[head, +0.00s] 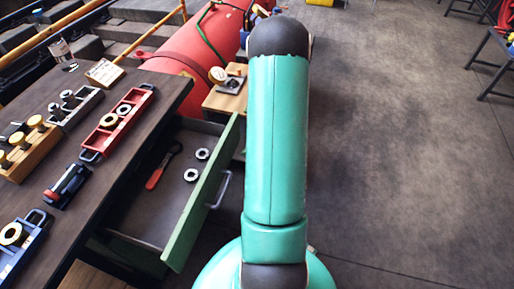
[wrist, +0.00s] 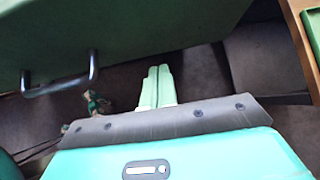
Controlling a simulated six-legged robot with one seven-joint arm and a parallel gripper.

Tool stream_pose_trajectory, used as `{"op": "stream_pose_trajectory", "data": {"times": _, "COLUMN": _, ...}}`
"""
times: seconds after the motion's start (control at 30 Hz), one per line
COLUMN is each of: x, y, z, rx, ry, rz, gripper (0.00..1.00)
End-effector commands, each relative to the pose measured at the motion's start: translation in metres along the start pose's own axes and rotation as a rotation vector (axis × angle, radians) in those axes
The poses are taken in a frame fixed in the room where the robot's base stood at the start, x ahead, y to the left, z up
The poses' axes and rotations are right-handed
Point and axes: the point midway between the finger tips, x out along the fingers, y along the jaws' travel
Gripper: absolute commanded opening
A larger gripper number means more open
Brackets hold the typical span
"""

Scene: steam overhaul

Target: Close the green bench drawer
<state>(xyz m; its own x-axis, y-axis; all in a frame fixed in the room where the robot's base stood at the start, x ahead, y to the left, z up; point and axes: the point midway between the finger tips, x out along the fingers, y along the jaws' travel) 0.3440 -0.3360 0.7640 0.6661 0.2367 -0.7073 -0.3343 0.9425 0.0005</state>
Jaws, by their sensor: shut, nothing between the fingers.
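The green bench drawer (head: 201,196) stands pulled out from the dark bench in the head view, with a grey metal handle (head: 223,190) on its front. Inside it lie a red-handled wrench (head: 160,170) and two metal rings (head: 197,164). In the wrist view the green drawer front (wrist: 120,35) fills the upper left, with its handle (wrist: 62,88) at the left. My gripper (wrist: 159,72) is shut and empty, with its pale green fingertips near the lower edge of the drawer front, right of the handle. I cannot tell whether they touch it. In the head view my arm hides the gripper.
The bench top (head: 150,100) holds a red tray (head: 117,122), a grey tray (head: 76,108), a wooden block with yellow-topped parts (head: 27,150) and other tools. A red boiler (head: 195,50) lies behind. A small wooden stand (head: 226,100) is beyond the drawer.

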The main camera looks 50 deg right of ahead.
Motion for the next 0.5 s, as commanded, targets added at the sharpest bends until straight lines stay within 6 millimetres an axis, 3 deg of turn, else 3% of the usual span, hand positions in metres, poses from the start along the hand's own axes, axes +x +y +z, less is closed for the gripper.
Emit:
{"op": "stream_pose_trajectory", "data": {"times": 0.2, "x": 0.023, "y": 0.002, "z": 0.023, "rx": -0.003, "ry": -0.001, "rz": 0.002, "gripper": 0.0}}
{"op": "stream_pose_trajectory", "data": {"times": 0.5, "x": 0.029, "y": 0.003, "z": 0.029, "rx": -0.001, "ry": -0.001, "rz": 0.001, "gripper": 0.0}}
